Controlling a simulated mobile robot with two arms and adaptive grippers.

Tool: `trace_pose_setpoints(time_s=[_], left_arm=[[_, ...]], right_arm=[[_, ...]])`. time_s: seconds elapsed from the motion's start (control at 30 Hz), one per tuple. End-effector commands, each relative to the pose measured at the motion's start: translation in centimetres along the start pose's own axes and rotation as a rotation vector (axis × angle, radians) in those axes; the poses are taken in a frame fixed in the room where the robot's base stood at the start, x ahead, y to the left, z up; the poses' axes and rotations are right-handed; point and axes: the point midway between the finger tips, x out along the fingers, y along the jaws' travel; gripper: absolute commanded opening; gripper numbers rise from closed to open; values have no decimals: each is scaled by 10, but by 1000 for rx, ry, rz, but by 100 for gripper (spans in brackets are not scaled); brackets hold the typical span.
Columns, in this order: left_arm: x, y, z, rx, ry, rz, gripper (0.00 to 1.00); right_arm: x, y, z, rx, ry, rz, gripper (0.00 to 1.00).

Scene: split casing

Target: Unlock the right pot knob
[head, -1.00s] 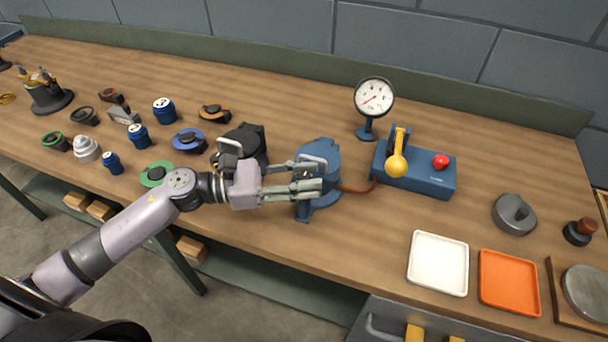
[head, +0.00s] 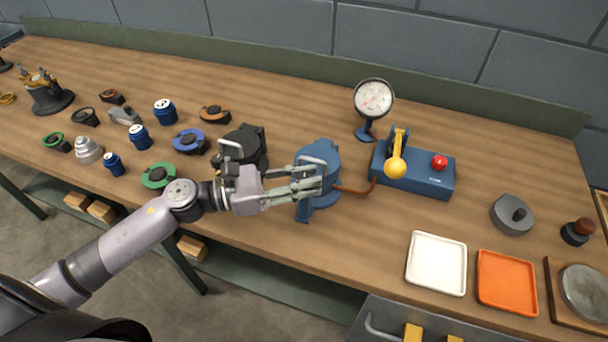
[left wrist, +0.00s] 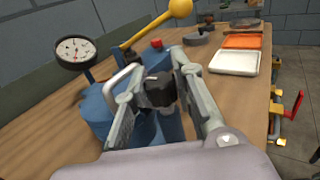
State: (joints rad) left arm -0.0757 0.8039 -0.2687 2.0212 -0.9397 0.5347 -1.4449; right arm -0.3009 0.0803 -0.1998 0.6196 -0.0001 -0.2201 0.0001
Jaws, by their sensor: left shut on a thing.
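The blue pot (head: 318,160) stands near the bench's front edge, right of a black pot (head: 247,143). My left gripper (head: 312,184) reaches it from the left. In the left wrist view, my left gripper (left wrist: 165,95) is shut on a black knob (left wrist: 158,90) at the side of the blue pot (left wrist: 103,115), with one finger on each side. The pot's pale handle loop (left wrist: 122,80) shows beside the left finger. The knob is hidden behind the fingers in the head view. My right gripper is out of view.
A red-brown hose links the blue pot to a blue base (head: 413,174) with a yellow-knobbed lever (head: 396,167) and red button. A gauge (head: 373,100) stands behind. White (head: 437,264) and orange trays (head: 507,282) lie right. Bench between pot and white tray is clear.

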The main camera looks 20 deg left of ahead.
Motion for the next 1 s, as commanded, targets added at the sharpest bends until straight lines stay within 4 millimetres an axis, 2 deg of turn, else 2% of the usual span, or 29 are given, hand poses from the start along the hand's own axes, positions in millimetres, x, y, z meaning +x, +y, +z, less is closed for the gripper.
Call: trace_pose_setpoints(time_s=[0.6,0.8,1.0], left_arm=[[1,-2,6,-6,-1,550,0],[1,-1,3,-8,-1,744,0],[1,-1,1,-6,-1,933,0]], right_arm=[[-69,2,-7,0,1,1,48],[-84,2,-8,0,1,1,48],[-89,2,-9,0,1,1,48]])
